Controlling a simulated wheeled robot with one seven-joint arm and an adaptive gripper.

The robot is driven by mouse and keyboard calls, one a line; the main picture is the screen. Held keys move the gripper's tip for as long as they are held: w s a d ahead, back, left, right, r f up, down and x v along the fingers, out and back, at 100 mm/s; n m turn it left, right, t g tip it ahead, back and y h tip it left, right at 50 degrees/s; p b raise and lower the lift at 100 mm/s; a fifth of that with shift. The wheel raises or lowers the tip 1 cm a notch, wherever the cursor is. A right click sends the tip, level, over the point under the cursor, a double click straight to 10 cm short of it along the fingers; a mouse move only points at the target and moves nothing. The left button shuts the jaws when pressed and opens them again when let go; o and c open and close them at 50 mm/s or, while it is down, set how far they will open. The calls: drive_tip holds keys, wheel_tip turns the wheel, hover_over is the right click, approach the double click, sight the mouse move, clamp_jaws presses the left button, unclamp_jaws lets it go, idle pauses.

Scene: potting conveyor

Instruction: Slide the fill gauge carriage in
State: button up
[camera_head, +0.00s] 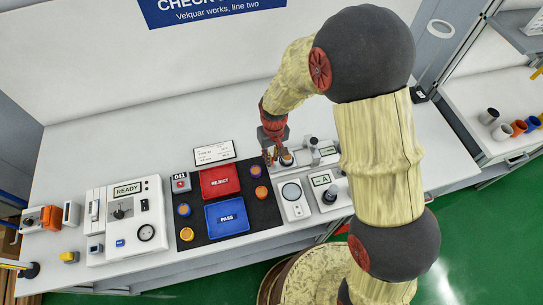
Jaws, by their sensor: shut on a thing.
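My gripper (277,159) points down at the back of the bench, right of the dark mat. It is shut on a small part at the left end of the fill gauge, which I take to be the carriage (288,158); the fingers hide much of it. The fill gauge (311,143) is a low grey-white device with a raised post and a small display at its right. How far in the carriage sits cannot be told at this size.
In front stand a white unit with a round dial (292,192) and one marked A (324,181) with a dark knob. A red REJECT tray (220,181), a blue PASS tray (227,216) and several round pieces lie on the mat (262,213). A READY panel (127,189) stands left.

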clamp_jaws()
idle(0.3)
drive_tip(key=w+d, duration=0.1)
drive_tip(key=d, duration=0.2)
drive_tip(key=w+d, duration=0.1)
drive_tip(key=d, duration=0.5)
drive_tip(key=shift+w+d, duration=0.15)
drive_tip(key=shift+w, duration=0.25)
drive_tip(key=o, duration=0.6)
unclamp_jaws()
drive_tip(key=shift+d, duration=0.15)
drive_tip(key=shift+o, duration=0.6)
